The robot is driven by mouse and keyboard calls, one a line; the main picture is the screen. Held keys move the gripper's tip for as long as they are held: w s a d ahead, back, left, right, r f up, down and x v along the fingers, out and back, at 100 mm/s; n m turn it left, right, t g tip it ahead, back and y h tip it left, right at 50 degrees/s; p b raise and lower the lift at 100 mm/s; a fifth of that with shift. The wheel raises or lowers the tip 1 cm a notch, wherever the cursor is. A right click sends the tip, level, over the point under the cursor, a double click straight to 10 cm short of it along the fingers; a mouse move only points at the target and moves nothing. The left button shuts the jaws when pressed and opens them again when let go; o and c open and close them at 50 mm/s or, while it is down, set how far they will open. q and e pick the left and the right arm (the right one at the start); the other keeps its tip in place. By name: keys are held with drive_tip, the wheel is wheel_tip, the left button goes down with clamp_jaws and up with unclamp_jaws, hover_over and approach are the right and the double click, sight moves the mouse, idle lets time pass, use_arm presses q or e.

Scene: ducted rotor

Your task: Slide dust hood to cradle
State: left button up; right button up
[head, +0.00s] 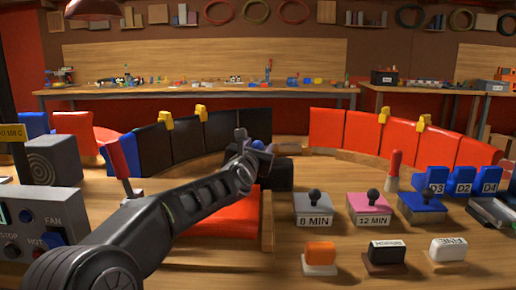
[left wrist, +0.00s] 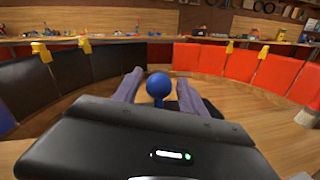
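A black block (head: 277,174) sits on the wooden bench at the end of my left arm; it seems to be the dust hood, though the gripper hides part of it. My left gripper (head: 254,147) is above its left side. In the left wrist view a round blue knob (left wrist: 158,86) shows between the two fingers of the left gripper (left wrist: 160,77), with a gap on each side. A dark surface lies below the knob. I cannot tell which part is the cradle. My right gripper is not in view.
Curved walls of black panels (head: 155,147) and red panels (head: 363,132) with yellow clips stand behind. A red-orange pad (head: 235,222) lies under my left arm. At right are grey (head: 313,208), pink (head: 371,208) and blue knobbed blocks. A control box (head: 40,222) stands left.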

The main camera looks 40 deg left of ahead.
use_arm(q)
drive_tip(key=shift+s, duration=0.1)
drive_tip(key=b+v, duration=0.1)
drive_tip(key=v, duration=0.6)
drive_tip(key=shift+s+d, duration=0.25)
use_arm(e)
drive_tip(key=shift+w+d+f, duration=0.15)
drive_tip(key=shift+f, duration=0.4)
